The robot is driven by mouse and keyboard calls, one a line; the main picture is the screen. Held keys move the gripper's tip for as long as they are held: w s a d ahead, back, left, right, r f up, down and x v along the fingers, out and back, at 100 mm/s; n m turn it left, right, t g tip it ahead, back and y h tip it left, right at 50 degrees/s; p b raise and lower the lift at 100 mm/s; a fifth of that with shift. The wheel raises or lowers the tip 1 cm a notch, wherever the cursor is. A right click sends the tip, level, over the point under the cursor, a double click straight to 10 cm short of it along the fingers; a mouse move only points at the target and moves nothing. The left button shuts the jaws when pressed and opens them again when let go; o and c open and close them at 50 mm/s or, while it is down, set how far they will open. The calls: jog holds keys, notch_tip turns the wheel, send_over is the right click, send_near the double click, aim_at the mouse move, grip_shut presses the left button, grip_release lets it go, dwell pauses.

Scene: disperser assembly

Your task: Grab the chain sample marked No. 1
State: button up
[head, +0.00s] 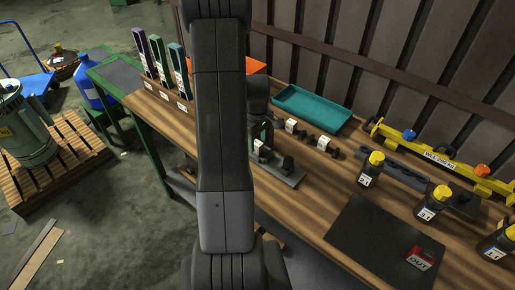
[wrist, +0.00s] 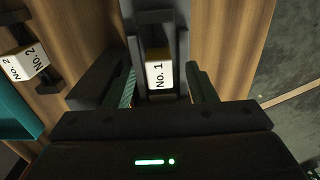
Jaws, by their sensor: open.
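The chain sample marked No. 1 (wrist: 159,75) shows its white label and dark ends in the wrist view. It sits in a grey holder, which shows in the head view (head: 285,176) on the wooden bench. My gripper (wrist: 162,82) is open, with one finger on each side of the label. Gaps show between the fingers and the sample. In the head view my arm hides part of my gripper (head: 262,132) and of the holder; the white label of the sample (head: 261,148) shows just below the fingers.
A sample marked No. 2 (wrist: 28,62) lies left in the wrist view. Dark samples with white labels (head: 325,144) lie behind the holder, near a teal tray (head: 312,107). Yellow-capped bottles (head: 370,170) and a black mat (head: 375,238) are at right. Binders (head: 159,58) stand at left.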

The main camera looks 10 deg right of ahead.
jog(key=shift+f, duration=0.95)
grip_shut()
